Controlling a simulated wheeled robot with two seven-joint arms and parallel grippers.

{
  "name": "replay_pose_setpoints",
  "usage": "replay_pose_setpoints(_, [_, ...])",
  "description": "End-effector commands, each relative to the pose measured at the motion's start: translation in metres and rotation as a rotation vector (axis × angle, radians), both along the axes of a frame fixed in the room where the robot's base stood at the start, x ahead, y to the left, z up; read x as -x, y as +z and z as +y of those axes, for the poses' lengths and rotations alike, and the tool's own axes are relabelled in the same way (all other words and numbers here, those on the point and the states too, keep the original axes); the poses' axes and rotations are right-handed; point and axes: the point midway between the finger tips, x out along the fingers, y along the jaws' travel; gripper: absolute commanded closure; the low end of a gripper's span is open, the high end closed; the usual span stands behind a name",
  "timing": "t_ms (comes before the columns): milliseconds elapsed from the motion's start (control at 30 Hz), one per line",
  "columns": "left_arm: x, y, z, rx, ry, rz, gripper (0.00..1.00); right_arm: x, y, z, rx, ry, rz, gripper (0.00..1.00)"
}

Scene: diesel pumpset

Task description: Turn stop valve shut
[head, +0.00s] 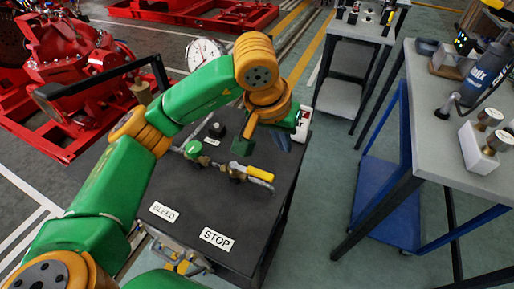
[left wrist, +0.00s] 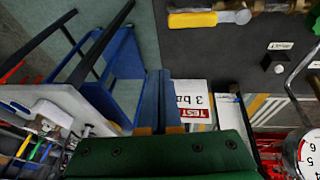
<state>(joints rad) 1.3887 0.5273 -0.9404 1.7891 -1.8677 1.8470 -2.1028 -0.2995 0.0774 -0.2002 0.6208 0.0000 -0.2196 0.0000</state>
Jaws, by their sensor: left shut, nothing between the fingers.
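The stop valve's yellow lever (head: 260,173) lies along the brass valve and pipe on the dark bench top, pointing right. In the left wrist view the yellow lever (left wrist: 195,19) shows at the top edge, apart from my fingers. My left gripper (head: 284,143) is above the bench's right part, beyond the lever. Its two blue fingers (left wrist: 166,72) are together and empty in the wrist view. The STOP label (head: 216,239) lies at the bench's near edge. My right gripper is not in view.
A green-handled valve (head: 193,149) sits left on the same pipe, with a BLEED label (head: 164,212) nearer. A pressure gauge (head: 203,53) stands behind. A TEST card (left wrist: 193,105) is near the fingers. A grey table (head: 434,150) stands right, across a floor gap.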

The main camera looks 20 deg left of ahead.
Motion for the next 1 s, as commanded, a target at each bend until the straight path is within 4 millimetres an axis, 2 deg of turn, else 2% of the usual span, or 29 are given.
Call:
replay_pose_setpoints(33, [-0.001,0.01,0.019,-0.073,0.021,-0.015,1.0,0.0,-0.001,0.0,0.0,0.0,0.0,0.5])
replay_pose_setpoints(67, [-0.001,0.013,0.027,-0.105,0.03,-0.015,1.0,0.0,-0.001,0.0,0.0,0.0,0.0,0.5])
replay_pose_setpoints(167, [-0.001,0.014,0.037,-0.146,0.043,-0.013,1.0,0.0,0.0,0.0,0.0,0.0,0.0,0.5])
replay_pose_setpoints(267, [-0.005,0.0,0.036,-0.144,0.042,-0.009,1.0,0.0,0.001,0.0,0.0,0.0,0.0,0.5])
replay_pose_setpoints(633, [-0.03,-0.076,0.034,-0.141,0.042,-0.007,1.0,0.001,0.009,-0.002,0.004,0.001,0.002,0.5])
replay_pose_setpoints(800, [-0.005,-0.074,0.035,-0.14,0.037,-0.013,1.0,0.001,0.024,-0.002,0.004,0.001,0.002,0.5])
replay_pose_setpoints(1000, [0.008,-0.076,0.035,-0.14,0.039,-0.014,1.0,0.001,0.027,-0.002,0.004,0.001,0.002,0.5])
